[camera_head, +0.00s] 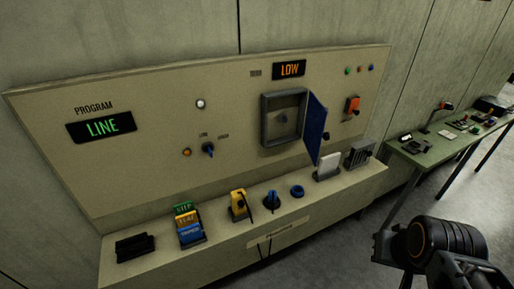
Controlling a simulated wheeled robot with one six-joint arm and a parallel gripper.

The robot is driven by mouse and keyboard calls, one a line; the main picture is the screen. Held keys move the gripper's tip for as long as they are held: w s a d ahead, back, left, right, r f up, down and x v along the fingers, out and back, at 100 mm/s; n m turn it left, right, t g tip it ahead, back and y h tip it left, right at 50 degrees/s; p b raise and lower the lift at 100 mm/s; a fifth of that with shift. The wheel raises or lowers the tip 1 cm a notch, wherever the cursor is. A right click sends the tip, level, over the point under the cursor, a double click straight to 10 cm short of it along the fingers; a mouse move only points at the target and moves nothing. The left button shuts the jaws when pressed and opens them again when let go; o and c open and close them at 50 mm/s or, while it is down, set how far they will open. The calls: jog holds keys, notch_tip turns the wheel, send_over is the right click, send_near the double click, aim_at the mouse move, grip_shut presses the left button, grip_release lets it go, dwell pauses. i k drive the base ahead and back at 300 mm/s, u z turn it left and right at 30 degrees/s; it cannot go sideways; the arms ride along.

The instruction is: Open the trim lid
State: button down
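The trim lid (316,130) is a blue panel on the right side of a square grey frame (267,120) on the upright console face. It stands swung out from the frame, at an angle to the console. The frame's opening is uncovered, and a small dark knob (284,119) shows inside. My dark arm fills the lower right, with what looks like part of my gripper (388,246) at its left end. It is well apart from the lid. Its fingertips cannot be made out, so I cannot tell whether it is open or shut.
The console shelf holds a black block (134,246), stacked coloured tags (188,224), a yellow device (239,204), blue knobs, a white card (327,166) and a grey slotted holder (360,153). A green table (425,152) with small items stands right. Floor between is clear.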

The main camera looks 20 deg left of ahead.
aim_at(316, 117)
jog(key=u, duration=1.9)
jog(key=i, duration=0.55)
jog(key=u, duration=0.2)
